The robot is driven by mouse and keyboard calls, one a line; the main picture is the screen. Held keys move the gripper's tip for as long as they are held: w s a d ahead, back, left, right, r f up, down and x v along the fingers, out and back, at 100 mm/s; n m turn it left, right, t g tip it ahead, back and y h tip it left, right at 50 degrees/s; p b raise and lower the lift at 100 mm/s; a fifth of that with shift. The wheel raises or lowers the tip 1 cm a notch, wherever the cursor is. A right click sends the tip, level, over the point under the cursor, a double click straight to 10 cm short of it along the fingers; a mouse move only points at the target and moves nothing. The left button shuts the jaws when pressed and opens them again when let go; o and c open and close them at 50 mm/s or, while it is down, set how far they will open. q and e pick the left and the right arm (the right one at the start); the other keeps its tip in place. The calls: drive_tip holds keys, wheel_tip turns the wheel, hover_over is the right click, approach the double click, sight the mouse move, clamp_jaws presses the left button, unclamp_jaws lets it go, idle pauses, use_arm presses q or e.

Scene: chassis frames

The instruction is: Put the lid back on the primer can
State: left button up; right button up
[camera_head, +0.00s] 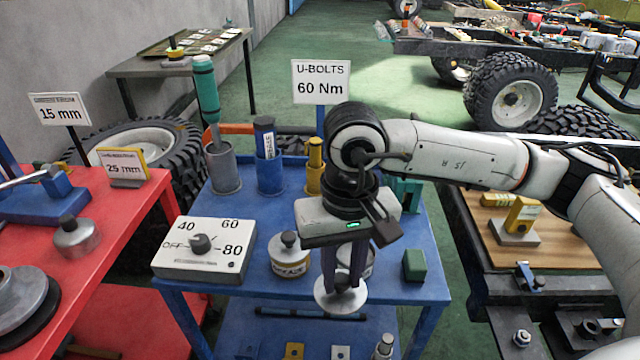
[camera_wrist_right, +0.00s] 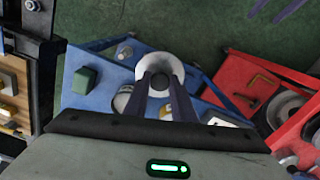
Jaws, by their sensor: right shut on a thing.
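My right gripper (camera_head: 344,282) points down over the front of the blue table and is shut on the knob of a round, pale metal lid (camera_head: 328,299). In the right wrist view the lid (camera_wrist_right: 176,69) shows around the fingertips (camera_wrist_right: 160,85). The lid is held clear of the can, nearer the table's front edge. A can (camera_head: 368,262) stands behind the fingers, partly hidden; it also shows beside the fingers in the right wrist view (camera_wrist_right: 122,101). I cannot read its label. A second can (camera_head: 290,264) to the left wears a knobbed lid. My left gripper is not in view.
A dial box (camera_head: 200,262) stands at the table's front left, and a green block (camera_head: 413,266) to the right. A red bench (camera_head: 110,235) lies left.

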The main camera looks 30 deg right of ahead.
use_arm(q)
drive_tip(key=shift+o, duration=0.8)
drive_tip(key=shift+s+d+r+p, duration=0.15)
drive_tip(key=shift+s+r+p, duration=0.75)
drive_tip(key=shift+p, duration=0.1)
use_arm(e)
drive_tip(key=w+d+r+m+p, duration=0.15)
drive_tip(key=w+d+m, duration=0.3)
drive_tip(key=m, duration=0.85)
drive_tip(key=w+d+r+m, duration=0.2)
drive_tip(key=w+d+m, duration=0.25)
drive_tip(key=m, duration=0.95)
drive_tip(key=shift+m, duration=0.8)
drive_tip(key=f+b, duration=0.2)
drive_tip(key=f, duration=0.1)
drive_tip(key=f+b, duration=0.1)
drive_tip(key=f, duration=0.1)
drive_tip(key=shift+w+d, duration=0.2)
drive_tip(key=shift+w, duration=0.15)
drive_tip(key=shift+f+b, duration=0.6)
drive_tip(key=shift+f, duration=0.2)
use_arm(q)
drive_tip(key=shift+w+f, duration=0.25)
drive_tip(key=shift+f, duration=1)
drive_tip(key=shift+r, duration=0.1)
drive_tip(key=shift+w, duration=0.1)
use_arm(e)
drive_tip(key=shift+f, duration=0.15)
